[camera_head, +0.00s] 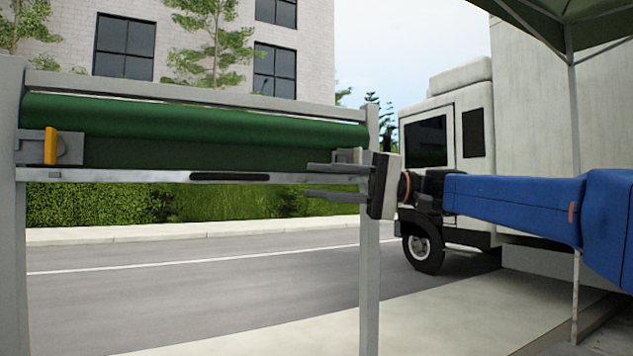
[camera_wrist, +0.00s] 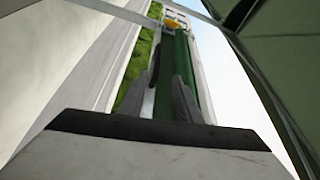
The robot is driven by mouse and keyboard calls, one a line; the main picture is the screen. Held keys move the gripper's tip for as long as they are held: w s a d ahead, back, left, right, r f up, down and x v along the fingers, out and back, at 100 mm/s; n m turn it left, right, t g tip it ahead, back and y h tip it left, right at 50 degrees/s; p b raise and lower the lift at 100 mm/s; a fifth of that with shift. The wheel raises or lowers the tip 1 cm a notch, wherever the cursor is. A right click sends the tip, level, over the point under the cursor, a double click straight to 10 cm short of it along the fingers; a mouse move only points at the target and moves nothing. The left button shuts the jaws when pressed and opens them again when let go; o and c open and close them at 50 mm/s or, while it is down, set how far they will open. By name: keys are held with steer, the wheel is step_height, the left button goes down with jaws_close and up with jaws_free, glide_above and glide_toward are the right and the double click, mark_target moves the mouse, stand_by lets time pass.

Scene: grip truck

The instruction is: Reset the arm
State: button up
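My gripper (camera_head: 335,181) is at the end of my blue arm, which reaches in from the right in the head view. Its two fingers point left, one above the other with a clear gap between them. They are near the right end of a frame holding a green roll (camera_head: 200,125). In the wrist view my gripper (camera_wrist: 168,92) shows two dark fingers spread apart, with the green roll (camera_wrist: 194,85) seen beyond them. I see nothing held between the fingers. Whether the fingers touch the frame I cannot tell.
The grey frame's right post (camera_head: 369,280) stands close to my gripper. A yellow lever (camera_head: 50,146) is at the frame's left end. A white truck (camera_head: 430,150) stands behind my arm. A thin canopy pole (camera_head: 574,120) is at the right. The road (camera_head: 200,290) lies beyond the frame.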

stand_by(0.3)
steer(key=s+d+f+m+t+h, duration=0.1)
steer(key=s+d+f+t+h, duration=0.2)
steer(key=f, duration=0.5)
steer(key=s+d+f+m+t+h, duration=0.1)
steer(key=s+d+f+m+h, duration=0.2)
steer(key=f, duration=0.6)
steer(key=s+d+f+t+h, duration=0.1)
steer(key=s+d+f+h, duration=0.1)
steer(key=s+d+f, duration=0.45)
steer(key=s+d+f+t+h, duration=0.1)
steer(key=s+d+f+h, duration=0.2)
steer(key=d+f, duration=0.3)
steer(key=s+d+f+t+h, duration=0.1)
steer(key=s+d+f+h, duration=0.3)
steer(key=d+f, duration=0.3)
steer(key=s+d+f+h, duration=0.3)
steer(key=d+f, duration=0.4)
steer(key=f, duration=0.7)
steer(key=shift+s+t+h, duration=0.4)
steer(key=shift+s, duration=0.5)
